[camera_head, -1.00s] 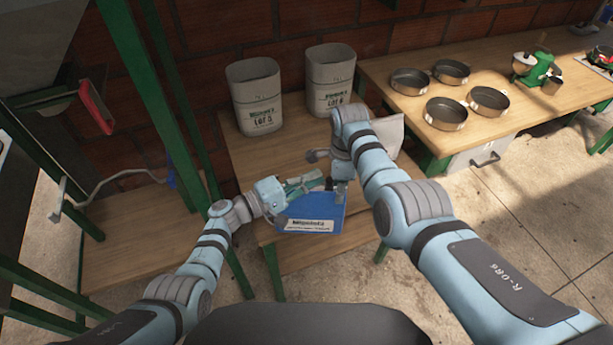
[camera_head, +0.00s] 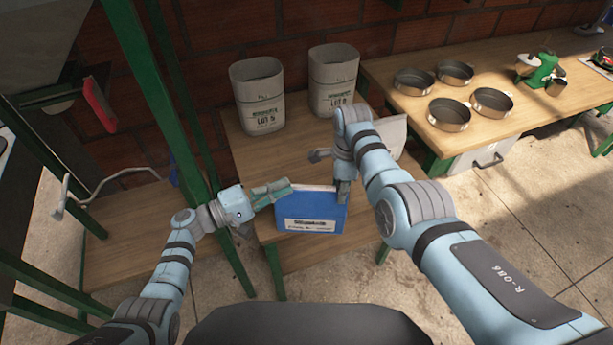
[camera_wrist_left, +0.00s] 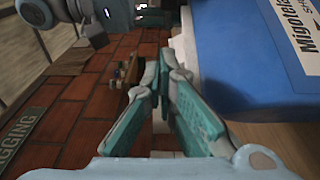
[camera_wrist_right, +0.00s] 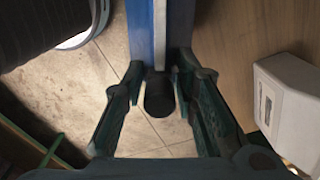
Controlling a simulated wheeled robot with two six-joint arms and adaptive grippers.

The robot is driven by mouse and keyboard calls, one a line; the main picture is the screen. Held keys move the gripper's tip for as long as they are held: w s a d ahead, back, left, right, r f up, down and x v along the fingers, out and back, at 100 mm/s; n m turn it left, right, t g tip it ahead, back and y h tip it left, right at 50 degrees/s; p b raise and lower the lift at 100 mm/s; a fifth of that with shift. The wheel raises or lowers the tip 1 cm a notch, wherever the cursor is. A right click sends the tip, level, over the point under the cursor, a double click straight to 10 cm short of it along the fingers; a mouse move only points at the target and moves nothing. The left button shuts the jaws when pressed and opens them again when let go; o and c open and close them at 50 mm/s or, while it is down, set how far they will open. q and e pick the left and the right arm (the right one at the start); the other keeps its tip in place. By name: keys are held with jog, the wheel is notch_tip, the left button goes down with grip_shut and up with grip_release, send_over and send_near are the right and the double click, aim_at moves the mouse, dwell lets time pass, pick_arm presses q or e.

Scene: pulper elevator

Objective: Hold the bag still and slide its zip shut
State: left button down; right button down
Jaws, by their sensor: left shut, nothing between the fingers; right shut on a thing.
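The blue bag (camera_head: 312,212) with a white label stands upright on the wooden bench. A pale strip (camera_head: 315,188) runs along its top edge; whether the zip is open or closed I cannot tell. My left gripper (camera_head: 287,186) is shut and empty at the bag's top left corner. In the left wrist view its fingertips (camera_wrist_left: 158,62) meet beside the blue bag (camera_wrist_left: 245,70). The zip's slider is not visible.
Two grey lot bins (camera_head: 258,95) (camera_head: 333,80) stand at the back of the bench. Several round pans (camera_head: 449,113) and a green device (camera_head: 541,70) are on the right table.

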pick_arm(q)
jog(key=shift+v, duration=1.15)
pick_arm(e)
jog(key=c, duration=1.2)
grip_release()
jog(key=shift+r, duration=0.1)
